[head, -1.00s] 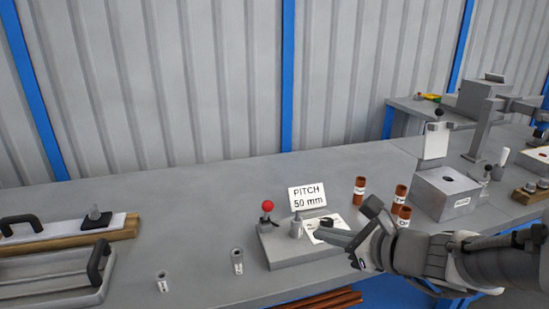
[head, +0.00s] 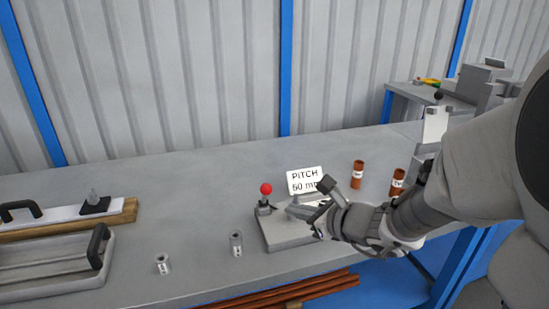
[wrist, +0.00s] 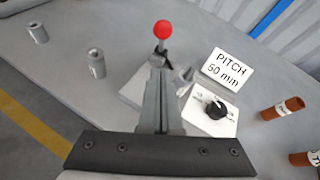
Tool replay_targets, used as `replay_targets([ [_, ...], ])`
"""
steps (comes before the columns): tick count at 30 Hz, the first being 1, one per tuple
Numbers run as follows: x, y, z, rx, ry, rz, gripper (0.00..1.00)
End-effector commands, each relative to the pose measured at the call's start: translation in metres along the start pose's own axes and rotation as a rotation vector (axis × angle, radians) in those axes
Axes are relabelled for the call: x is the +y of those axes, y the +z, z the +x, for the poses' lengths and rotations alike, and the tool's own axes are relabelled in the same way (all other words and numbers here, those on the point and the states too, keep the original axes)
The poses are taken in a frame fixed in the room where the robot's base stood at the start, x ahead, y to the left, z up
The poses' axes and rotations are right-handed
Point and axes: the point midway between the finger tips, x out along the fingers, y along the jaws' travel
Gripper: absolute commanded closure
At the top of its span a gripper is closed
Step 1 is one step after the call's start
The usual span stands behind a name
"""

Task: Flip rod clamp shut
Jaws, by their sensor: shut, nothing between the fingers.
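A red-knobbed lever (head: 266,189), which looks like the rod clamp's handle, stands upright on a grey base plate (head: 275,241) on the bench. The red knob (wrist: 163,29) also shows in the wrist view, just beyond my fingertips. My gripper (head: 292,211) is shut and empty, with its fingers low over the plate, to the right of the lever in the head view. In the wrist view its fingers (wrist: 157,72) point at the lever's dark foot. They hide part of the clamp, and I cannot tell whether they touch it.
A PITCH 50 mm sign (head: 304,180) stands behind the plate. A black dial (wrist: 216,109) sits on the plate. Two grey sleeves (head: 236,244) (head: 163,263) stand to the left, brown tubes (head: 357,174) to the right. A tray (head: 50,275) lies at far left.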

Motion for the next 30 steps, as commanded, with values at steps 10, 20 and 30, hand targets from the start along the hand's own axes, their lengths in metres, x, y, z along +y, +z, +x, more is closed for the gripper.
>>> replay_targets([
  [10, 0.0, 0.025, 0.039, -0.001, 0.001, -0.001, 1.0],
  [20, 0.0, 0.029, 0.042, 0.0, 0.0, 0.001, 1.0],
  [30, -0.001, 0.033, 0.041, 0.013, 0.005, 0.005, 1.0],
])
